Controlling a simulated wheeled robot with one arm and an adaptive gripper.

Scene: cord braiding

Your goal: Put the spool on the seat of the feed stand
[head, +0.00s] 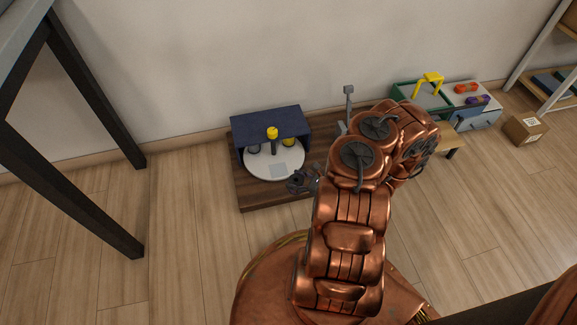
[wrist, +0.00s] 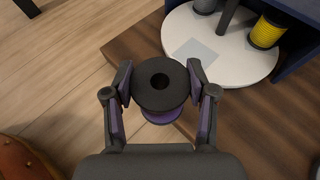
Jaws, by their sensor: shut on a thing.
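My gripper (wrist: 160,85) is shut on a spool (wrist: 160,98) with a dark round flange, a centre hole and purple winding below. One finger presses on each side of it, over dark brown wood. In the head view my gripper (head: 303,181) is at the front right of a white round plate (head: 258,172). The plate holds a dark post with a yellow top (head: 272,133), a grey spool (head: 253,148), a yellow spool (head: 289,142) and a flat grey square (head: 278,170). I cannot tell for sure which part is the feed stand's seat.
A navy hood (head: 270,122) covers the plate's back. The plate sits on a dark wooden board (head: 256,195). A grey upright (head: 348,100) rises behind my arm. A green tray (head: 405,97) and a carton (head: 524,128) lie right. A dark-legged table (head: 100,110) stands left.

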